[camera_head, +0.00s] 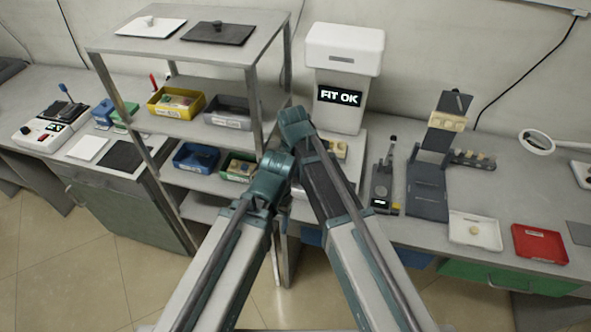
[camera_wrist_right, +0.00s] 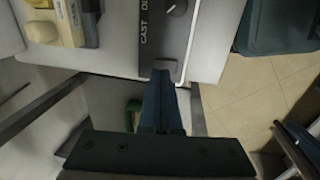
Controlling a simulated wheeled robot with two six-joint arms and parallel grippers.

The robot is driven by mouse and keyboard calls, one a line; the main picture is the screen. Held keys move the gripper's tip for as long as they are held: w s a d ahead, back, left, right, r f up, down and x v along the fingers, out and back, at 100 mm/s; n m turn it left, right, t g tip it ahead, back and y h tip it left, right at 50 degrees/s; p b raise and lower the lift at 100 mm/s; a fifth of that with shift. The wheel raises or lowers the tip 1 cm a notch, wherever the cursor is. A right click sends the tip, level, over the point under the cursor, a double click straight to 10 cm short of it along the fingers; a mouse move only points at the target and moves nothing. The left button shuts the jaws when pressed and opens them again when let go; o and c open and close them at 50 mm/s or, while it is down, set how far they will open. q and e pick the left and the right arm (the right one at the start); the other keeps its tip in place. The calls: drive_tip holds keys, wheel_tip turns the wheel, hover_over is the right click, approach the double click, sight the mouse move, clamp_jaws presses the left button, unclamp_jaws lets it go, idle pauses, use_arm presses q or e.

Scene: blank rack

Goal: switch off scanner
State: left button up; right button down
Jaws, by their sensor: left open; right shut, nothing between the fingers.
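The scanner (camera_head: 342,75) is a white machine on the bench in the head view, its lit display (camera_head: 340,96) reading "FIT OK". In the right wrist view its pale base (camera_wrist_right: 207,40) carries a dark panel (camera_wrist_right: 150,40) with partly cut-off lettering, "CAST" readable, and a round knob (camera_wrist_right: 177,7). My right gripper (camera_wrist_right: 162,80) is shut and empty, its tips at the panel's lower end by the base's front edge; whether they touch is unclear. In the head view my arms hide the scanner's front. My left gripper (camera_head: 270,178) is open, below the right wrist; its fingertips are not clear.
A shelf rack (camera_head: 250,60) with yellow, grey, blue and green bins stands just left of the scanner. A dark device (camera_head: 384,185), a stand (camera_head: 428,190), a white tray (camera_head: 475,230) and a red tray (camera_head: 539,243) are to the right. Yellowish blocks (camera_wrist_right: 70,25) sit on the scanner base.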

sight(296, 180)
wheel_tip(296, 180, down, 2)
drive_tip(key=shift+w+f+b, duration=0.15)
drive_tip(key=shift+b, duration=0.5)
use_arm(q)
wheel_tip(296, 180, down, 2)
drive_tip(key=shift+f, duration=0.15)
